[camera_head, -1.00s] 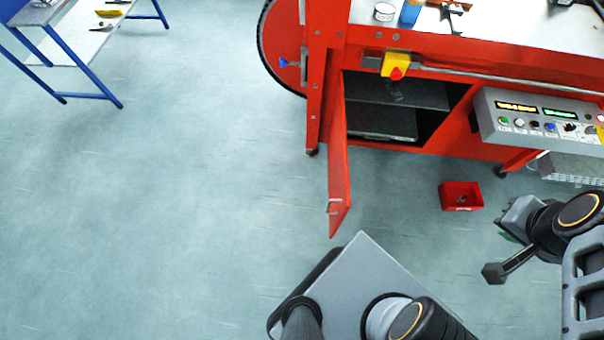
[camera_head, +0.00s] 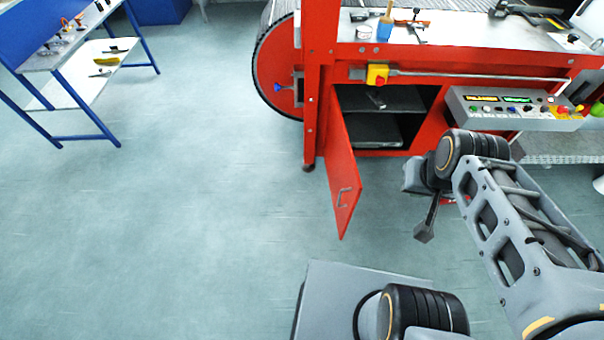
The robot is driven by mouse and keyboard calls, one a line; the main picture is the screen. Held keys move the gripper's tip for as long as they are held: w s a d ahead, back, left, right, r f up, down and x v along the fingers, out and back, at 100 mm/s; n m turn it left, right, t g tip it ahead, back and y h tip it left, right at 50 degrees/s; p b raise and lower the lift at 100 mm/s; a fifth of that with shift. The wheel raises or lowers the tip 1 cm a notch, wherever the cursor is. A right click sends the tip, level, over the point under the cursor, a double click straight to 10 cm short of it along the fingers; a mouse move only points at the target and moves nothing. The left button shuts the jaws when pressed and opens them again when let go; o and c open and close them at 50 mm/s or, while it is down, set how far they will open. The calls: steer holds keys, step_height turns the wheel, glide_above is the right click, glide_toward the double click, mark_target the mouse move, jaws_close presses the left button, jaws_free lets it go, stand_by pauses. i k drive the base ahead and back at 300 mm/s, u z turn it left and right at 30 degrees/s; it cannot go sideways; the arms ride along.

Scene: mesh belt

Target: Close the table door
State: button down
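The red table door (camera_head: 340,180) stands open at the front of the red table (camera_head: 460,75), swung out toward me from its left edge. The open cabinet (camera_head: 385,115) shows a dark interior with a shelf. My gripper (camera_head: 409,174) is to the right of the door, apart from it in the picture. My arm partly hides it, and its fingers are too unclear to tell whether they are open or shut.
A control panel (camera_head: 510,108) with buttons juts from the table's right front. A yellow-and-red switch (camera_head: 376,75) sits above the cabinet. A blue-legged bench (camera_head: 70,70) stands at the back left. The floor left of the door is clear.

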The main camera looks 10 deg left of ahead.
mark_target(345, 186)
steer(key=u, duration=0.4)
steer(key=i, duration=0.5)
steer(key=k, duration=0.5)
steer(key=u, duration=2.7)
steer(key=k, duration=0.8)
steer(key=z, duration=0.9)
steer(key=i, duration=1)
steer(key=u, duration=0.05)
